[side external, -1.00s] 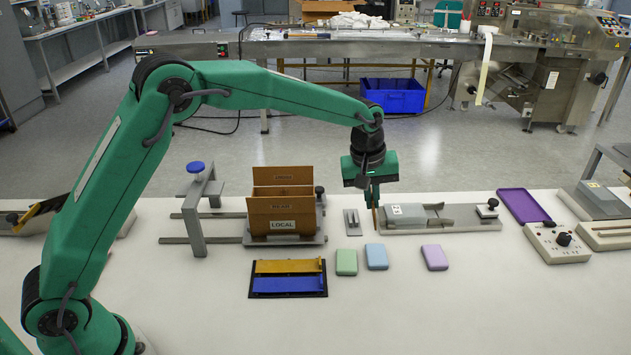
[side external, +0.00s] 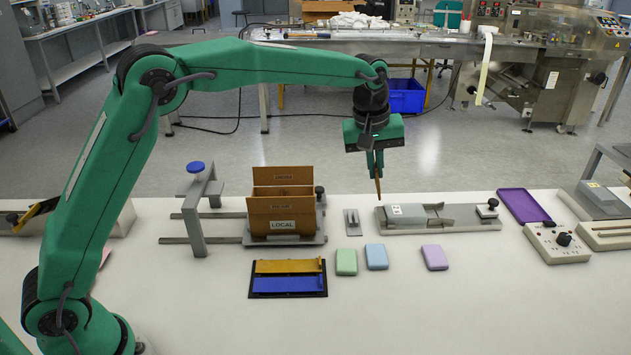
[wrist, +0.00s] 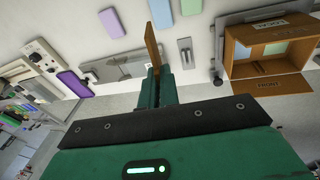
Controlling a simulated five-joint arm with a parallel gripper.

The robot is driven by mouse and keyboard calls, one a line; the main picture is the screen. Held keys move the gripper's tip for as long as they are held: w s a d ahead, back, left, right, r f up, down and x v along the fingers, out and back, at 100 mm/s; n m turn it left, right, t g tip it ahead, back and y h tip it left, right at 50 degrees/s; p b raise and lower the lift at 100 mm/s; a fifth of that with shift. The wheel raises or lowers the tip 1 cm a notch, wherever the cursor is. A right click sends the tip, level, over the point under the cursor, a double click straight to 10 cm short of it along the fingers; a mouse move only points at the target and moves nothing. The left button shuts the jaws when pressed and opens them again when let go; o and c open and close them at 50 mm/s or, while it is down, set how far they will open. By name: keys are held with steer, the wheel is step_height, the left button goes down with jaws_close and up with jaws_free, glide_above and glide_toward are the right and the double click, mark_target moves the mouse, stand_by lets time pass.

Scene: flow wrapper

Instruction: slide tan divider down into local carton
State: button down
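My gripper (side external: 376,170) is shut on the tan divider (side external: 378,188), a thin upright plate seen nearly edge-on below the fingers. The wrist view shows the divider (wrist: 152,45) sticking out beyond the shut fingertips (wrist: 159,82). The local carton (side external: 283,215) is a brown open box with raised flaps and a "LOCAL" label, left of the divider in the side view. It also shows at the right of the wrist view (wrist: 248,67). The divider is above the table, apart from the carton.
The carton sits on a grey fixture (side external: 255,240) with a black knob and a blue-knobbed clamp (side external: 196,185) to its left. A grey holder (side external: 440,226) lies beneath and right of my gripper. Green (side external: 346,262), blue (side external: 376,256) and purple (side external: 434,257) blocks lie in front.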

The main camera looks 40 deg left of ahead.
steer(key=shift+r, duration=0.75)
steer(key=s+a+g, duration=0.1)
steer(key=s+a, duration=0.3)
steer(key=a, duration=0.7)
steer(key=s+a, duration=0.3)
steer(key=a, duration=0.7)
steer(key=shift+n+y, duration=0.4)
steer(key=shift+f, duration=2.55)
steer(key=shift+f, duration=0.2)
steer(key=shift+f, duration=1.9)
steer(key=shift+a, duration=0.2)
